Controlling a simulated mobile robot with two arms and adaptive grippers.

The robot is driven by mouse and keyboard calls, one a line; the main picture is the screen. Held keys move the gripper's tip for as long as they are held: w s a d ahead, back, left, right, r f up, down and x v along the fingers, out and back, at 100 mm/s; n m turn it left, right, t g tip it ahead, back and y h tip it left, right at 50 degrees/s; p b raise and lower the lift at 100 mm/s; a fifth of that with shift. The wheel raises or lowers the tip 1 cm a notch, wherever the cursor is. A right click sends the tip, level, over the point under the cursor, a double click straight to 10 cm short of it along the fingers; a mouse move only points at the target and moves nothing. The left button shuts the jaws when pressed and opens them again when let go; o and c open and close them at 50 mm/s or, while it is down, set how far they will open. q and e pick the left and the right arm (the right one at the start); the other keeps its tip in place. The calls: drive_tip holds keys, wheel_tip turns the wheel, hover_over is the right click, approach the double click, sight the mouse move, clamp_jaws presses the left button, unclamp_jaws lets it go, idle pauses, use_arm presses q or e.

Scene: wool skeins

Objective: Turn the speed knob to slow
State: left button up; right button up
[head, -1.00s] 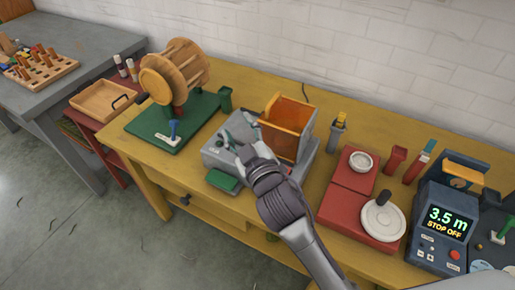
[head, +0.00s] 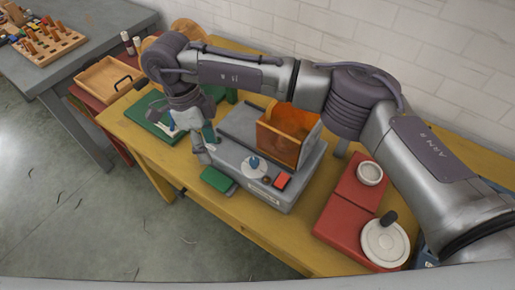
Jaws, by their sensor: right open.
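The grey machine (head: 270,196) stands on the yellow bench with an orange box-like hood on top. My right gripper (head: 205,146) hangs pointing down at the left end of the machine, open. It is to the left of the knob and apart from it. My right arm crosses from the right, above the machine. My left gripper is not in view.
A red button (head: 282,183) sits right of the knob. The orange hood (head: 292,135) rises behind it. A green pad (head: 217,180) lies by the machine's left front. A red scale-like unit (head: 345,228) with a white wheel stands to the right. My arm hides much of the bench back.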

sight(253, 160)
drive_tip(key=w+d+r+t+h, duration=0.1)
drive_tip(key=w+d+r+h, duration=0.2)
drive_tip(key=w+d, duration=0.15)
drive_tip(key=shift+m+y, duration=0.3)
drive_tip(key=p+x, duration=0.1)
drive_tip(key=x, duration=0.3)
drive_tip(key=p+x, duration=0.1)
drive_tip(key=x, duration=0.4)
drive_tip(key=p+x, duration=0.1)
drive_tip(key=x, duration=0.4)
drive_tip(key=shift+s+p, duration=0.35)
drive_tip(key=shift+p, duration=0.05)
drive_tip(key=shift+c, duration=0.3)
clamp_jaws()
